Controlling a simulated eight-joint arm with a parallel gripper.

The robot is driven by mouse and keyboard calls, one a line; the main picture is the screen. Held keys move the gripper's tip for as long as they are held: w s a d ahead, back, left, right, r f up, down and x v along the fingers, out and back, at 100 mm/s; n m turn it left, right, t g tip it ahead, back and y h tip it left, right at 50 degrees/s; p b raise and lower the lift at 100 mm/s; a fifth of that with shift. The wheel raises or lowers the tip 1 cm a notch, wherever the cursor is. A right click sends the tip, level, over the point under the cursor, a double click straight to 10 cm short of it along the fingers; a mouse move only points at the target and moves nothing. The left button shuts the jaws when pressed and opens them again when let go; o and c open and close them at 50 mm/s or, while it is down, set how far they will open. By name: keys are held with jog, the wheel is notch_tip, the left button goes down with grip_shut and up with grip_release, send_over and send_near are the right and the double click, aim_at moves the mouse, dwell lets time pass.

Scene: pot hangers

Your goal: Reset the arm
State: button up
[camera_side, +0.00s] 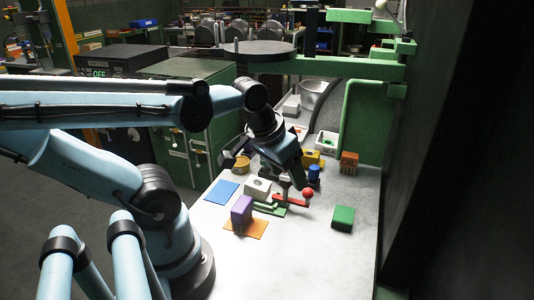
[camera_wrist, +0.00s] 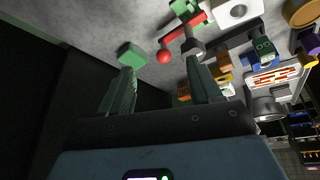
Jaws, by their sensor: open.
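My gripper (camera_side: 272,172) hangs over the light table at the end of my blue arm, tilted downward. In the wrist view its two fingers (camera_wrist: 162,84) stand wide apart with nothing between them. In the side view the fingers are dark and partly lost against my wrist. A red lever with a ball end (camera_side: 308,193) on a green base is close to the gripper. The lever's ball (camera_wrist: 164,57) shows beyond the fingers in the wrist view. I cannot tell whether the gripper touches the lever.
A green block (camera_side: 343,217) lies at the right. A purple block (camera_side: 241,210) stands on an orange square (camera_side: 259,229), near a blue square (camera_side: 221,192). A grey pot (camera_side: 313,94) and green frame (camera_side: 362,120) are behind. A dark wall bounds the table's right side.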

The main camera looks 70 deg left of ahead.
jog(key=w+d+m+t, duration=0.1)
jog(key=d, duration=0.1)
jog(key=w+d+r+m+t, duration=0.1)
jog(key=w+m, duration=0.1)
jog(key=shift+w+d+h, duration=0.2)
jog(key=shift+d+h, duration=0.1)
jog(key=shift+d, duration=0.05)
dwell(0.3)
